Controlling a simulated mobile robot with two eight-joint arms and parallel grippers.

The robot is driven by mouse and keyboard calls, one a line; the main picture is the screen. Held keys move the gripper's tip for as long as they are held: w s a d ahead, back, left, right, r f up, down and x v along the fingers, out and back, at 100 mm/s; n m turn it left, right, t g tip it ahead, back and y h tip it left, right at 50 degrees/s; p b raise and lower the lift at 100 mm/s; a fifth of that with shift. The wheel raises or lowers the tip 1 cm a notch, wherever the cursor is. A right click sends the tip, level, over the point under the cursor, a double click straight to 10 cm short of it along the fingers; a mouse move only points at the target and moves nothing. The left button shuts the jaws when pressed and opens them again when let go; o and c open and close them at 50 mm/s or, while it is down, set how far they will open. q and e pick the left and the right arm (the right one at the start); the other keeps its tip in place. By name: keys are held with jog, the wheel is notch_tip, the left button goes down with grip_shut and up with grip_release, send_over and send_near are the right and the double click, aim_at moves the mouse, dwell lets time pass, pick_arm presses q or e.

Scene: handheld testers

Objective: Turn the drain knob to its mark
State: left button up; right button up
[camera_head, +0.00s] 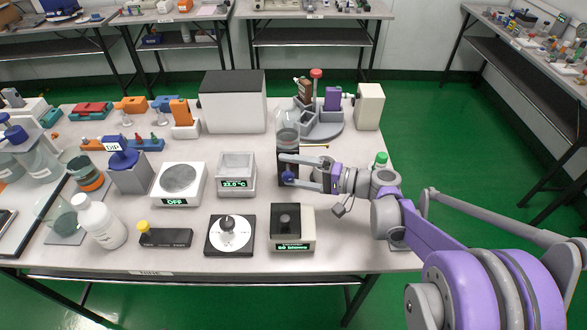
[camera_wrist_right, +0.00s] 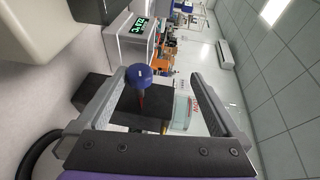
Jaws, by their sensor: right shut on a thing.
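The drain knob (camera_head: 288,177) is a blue round knob on the front of a black stand (camera_head: 282,160), under a clear glass cylinder (camera_head: 287,122). In the right wrist view the knob (camera_wrist_right: 138,75) shows with the dark stand (camera_wrist_right: 150,108) behind it and a small red streak just beside it. I cannot tell whether this streak is the mark. My left gripper is out of view.

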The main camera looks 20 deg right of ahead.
notch_tip(320, 180, up, 7)
jog(key=m+t+y, duration=0.1)
jog(key=t+y, duration=0.1)
jog(key=shift+w+d+t, duration=0.2)
jog(key=shift+d+t, duration=0.05)
jog(key=shift+t, duration=0.05)
notch_tip(320, 180, down, 6)
jog(key=n+g+h, duration=0.1)
jog(key=g+h, duration=0.1)
jog(key=g, duration=0.1)
jog(key=s+a+p+v, duration=0.1)
jog(key=s+p+v, duration=0.1)
jog(key=v, duration=1)
jog(key=shift+r, duration=0.1)
